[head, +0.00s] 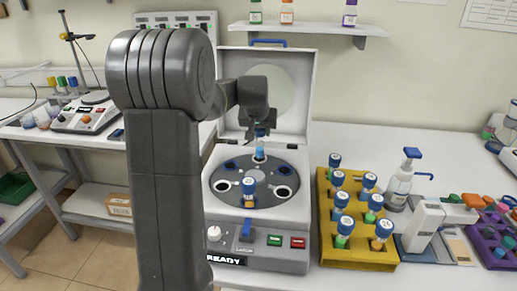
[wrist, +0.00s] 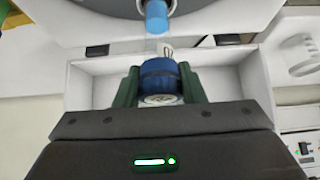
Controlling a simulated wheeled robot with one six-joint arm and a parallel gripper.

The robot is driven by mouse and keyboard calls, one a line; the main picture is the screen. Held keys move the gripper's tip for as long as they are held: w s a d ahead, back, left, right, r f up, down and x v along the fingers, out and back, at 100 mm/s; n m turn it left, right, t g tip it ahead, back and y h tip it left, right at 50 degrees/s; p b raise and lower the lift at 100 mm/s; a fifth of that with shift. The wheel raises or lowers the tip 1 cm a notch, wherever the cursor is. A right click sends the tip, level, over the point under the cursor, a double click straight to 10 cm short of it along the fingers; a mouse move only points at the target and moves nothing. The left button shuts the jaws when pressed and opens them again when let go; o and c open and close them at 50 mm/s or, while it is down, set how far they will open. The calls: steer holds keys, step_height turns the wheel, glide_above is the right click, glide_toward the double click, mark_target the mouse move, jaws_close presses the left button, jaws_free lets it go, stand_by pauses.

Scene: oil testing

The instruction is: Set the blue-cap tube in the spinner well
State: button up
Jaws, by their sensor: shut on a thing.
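My gripper (head: 260,125) is shut on the blue cap of a tube (head: 260,151). The tube hangs upright over the back of the spinner's dark rotor (head: 263,200), with light blue near its lower end. Its tip is at a pale well ring; I cannot tell whether it has entered the well. In the wrist view, my gripper's green fingers (wrist: 160,88) clasp the blue cap (wrist: 160,72), and the light blue lower part (wrist: 156,16) lies beyond. Another blue-cap tube (head: 249,187) stands at the rotor's front. Other wells around the rotor look empty.
The spinner's lid (head: 300,85) stands open behind the rotor. A yellow rack (head: 325,235) with several blue-cap tubes is close on the right. A spray bottle (head: 399,185) and a purple rack (head: 487,235) stand farther right. A shelf (head: 310,29) hangs above.

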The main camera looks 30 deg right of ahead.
mark_target(259, 138)
steer(key=shift+f, duration=2.6)
steer(key=o, duration=1)
steer(key=shift+a, duration=0.1)
steer(key=shift+r, duration=0.4)
steer(key=v, duration=1.1)
steer(key=shift+s+r+b, duration=0.2)
steer(key=shift+b, duration=0.1)
steer(key=shift+a, duration=0.15)
